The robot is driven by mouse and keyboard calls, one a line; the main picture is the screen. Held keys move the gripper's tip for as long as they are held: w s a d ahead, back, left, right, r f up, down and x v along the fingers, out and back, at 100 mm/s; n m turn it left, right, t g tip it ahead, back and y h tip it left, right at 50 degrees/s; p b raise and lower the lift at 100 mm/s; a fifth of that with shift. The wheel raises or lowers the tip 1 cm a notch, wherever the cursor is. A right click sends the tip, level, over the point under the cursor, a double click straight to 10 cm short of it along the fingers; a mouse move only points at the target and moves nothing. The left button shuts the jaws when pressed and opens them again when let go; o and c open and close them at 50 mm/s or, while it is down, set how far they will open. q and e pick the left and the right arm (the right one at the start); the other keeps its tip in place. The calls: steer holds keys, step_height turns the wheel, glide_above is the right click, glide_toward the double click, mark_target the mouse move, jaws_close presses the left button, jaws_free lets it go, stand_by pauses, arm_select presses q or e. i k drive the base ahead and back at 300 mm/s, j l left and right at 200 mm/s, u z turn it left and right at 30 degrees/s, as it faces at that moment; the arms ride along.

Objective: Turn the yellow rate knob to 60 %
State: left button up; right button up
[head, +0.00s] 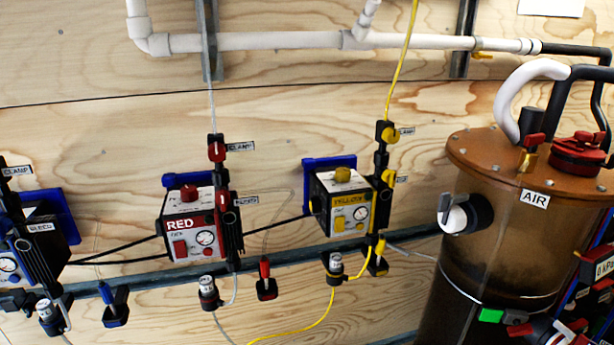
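The yellow pump box (343,205) is mounted on the plywood wall, right of centre, and carries a YELLOW label. A yellow knob (343,174) sits on its top. A small round white dial (360,213) is on its front, lower right. A yellow square button (339,224) is beside the dial. I cannot tell which of these is the rate knob, and the scale marks are too small to read. Neither of my grippers is in view.
The red pump box (181,224) hangs to the left, and another unit (40,240) is at the left edge. A black valve column (381,190) with yellow handles stands right beside the yellow box. A brown tank (490,250) with an AIR label stands at right.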

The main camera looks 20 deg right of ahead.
mark_target(343, 175)
steer(key=l, duration=1.85)
steer(key=k, duration=0.05)
